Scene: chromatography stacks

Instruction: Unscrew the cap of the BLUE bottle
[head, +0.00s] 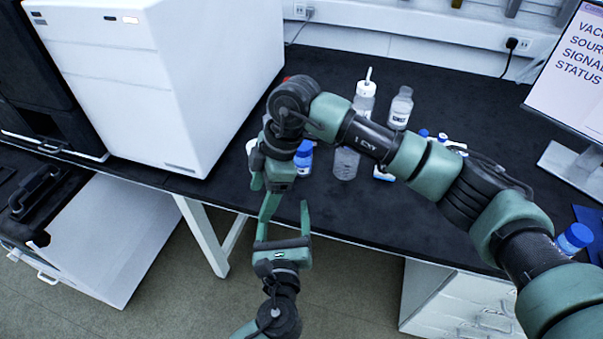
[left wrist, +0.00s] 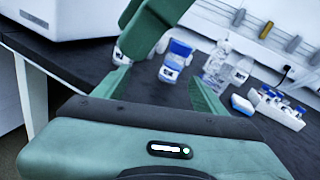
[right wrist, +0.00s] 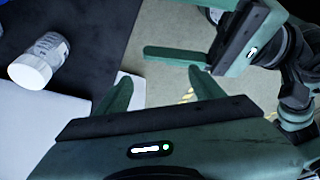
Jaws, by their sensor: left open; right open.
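The blue-capped bottle (head: 304,158) stands near the table's front edge, partly hidden by my right arm in the head view. Its blue cap and label show in the left wrist view (left wrist: 176,58), where it looks upright. My left gripper (head: 289,200) is open and empty in front of the table edge, fingers pointing toward the table, apart from the bottle. My right gripper (right wrist: 160,74) is open and empty, beside the bottle and close to my left gripper. In the right wrist view, a bottle with a whitish cap (right wrist: 35,68) lies in sight at the left.
A large white instrument (head: 165,75) stands at the left. A white rack of small blue-capped vials (left wrist: 275,108) is to the right. A monitor (head: 570,75) stands at the far right.

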